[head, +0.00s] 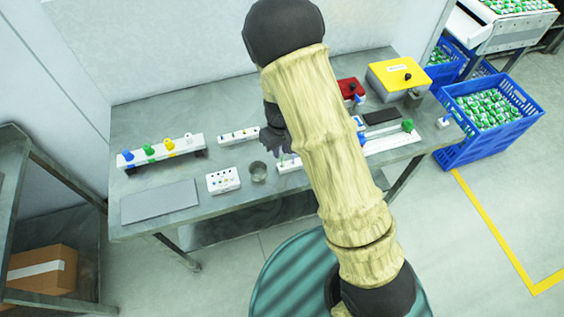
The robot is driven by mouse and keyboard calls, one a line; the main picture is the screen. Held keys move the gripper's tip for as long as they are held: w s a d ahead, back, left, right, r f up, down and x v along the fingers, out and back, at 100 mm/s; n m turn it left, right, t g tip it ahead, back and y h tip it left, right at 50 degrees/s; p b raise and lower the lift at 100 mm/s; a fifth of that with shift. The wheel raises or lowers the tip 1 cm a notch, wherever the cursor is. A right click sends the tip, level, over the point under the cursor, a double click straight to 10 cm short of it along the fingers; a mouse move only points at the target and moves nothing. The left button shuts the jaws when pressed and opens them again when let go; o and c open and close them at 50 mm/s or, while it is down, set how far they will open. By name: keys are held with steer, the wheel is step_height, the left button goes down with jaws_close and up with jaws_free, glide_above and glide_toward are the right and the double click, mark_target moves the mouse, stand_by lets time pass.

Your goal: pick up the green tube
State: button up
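My gripper (274,146) is dark and hangs over the middle of the table, partly hidden behind my arm; whether its fingers are open or shut is not clear. Just below it stands a low white rack (290,166) with small upright tubes, one of which looks pale green; my arm hides the rack's right part. A green capped item (407,125) stands on a white strip on the right side of the table. Another green piece (149,151) sits on the white bar at the left. Which of these is the green tube, I cannot tell for sure.
The left bar (183,149) also carries blue, yellow and white pieces. A glass beaker (258,172), a white block with holes (223,180) and a grey mat (160,202) lie near the front. Blue crates (490,135) stand beyond the table.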

mark_target(282, 158)
steer(key=shift+s+d+f+p, duration=0.1)
steer(key=shift+f+p, duration=0.25)
steer(key=shift+f, duration=0.15)
steer(key=shift+d+f+p, duration=0.1)
steer(key=shift+f+p, duration=0.45)
steer(key=shift+f, duration=1.55)
steer(key=shift+c, duration=0.2)
jaws_close()
